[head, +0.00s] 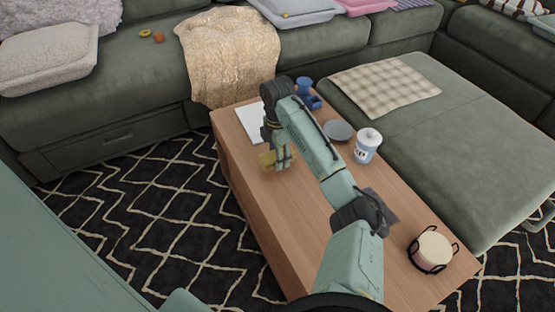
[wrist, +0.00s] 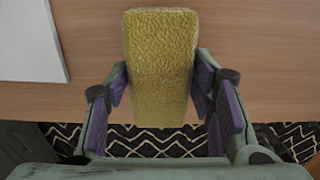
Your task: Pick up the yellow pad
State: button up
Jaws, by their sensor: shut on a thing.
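The yellow pad (wrist: 160,62) is a textured block in the middle of the wrist view, between the two purple-padded fingers. My gripper (wrist: 160,95) is shut on it. In the head view the yellow pad (head: 267,160) shows beside my gripper (head: 282,162), over the left part of the wooden table (head: 285,215). My fingers hide part of the pad there. I cannot tell whether the pad touches the tabletop.
A white flat item (head: 249,120) lies at the table's far left. Blue items (head: 306,88), a grey plate (head: 339,131), a white lidded cup (head: 367,146), a dark flat item (head: 382,205) and a candle in a holder (head: 433,250) also stand there. Green sofas surround the table.

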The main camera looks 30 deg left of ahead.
jog(key=s+d, duration=0.3)
jog(key=d, duration=0.1)
jog(key=s+d+r+p, duration=0.1)
jog(key=s+d, duration=0.2)
jog(key=d, duration=0.2)
jog(key=s+d+r, duration=0.1)
jog(key=s+d, duration=0.2)
jog(key=d, duration=0.1)
jog(key=shift+d+p, duration=0.2)
jog(key=shift+p, duration=0.1)
jog(key=o, duration=0.5)
jog(key=c, duration=0.5)
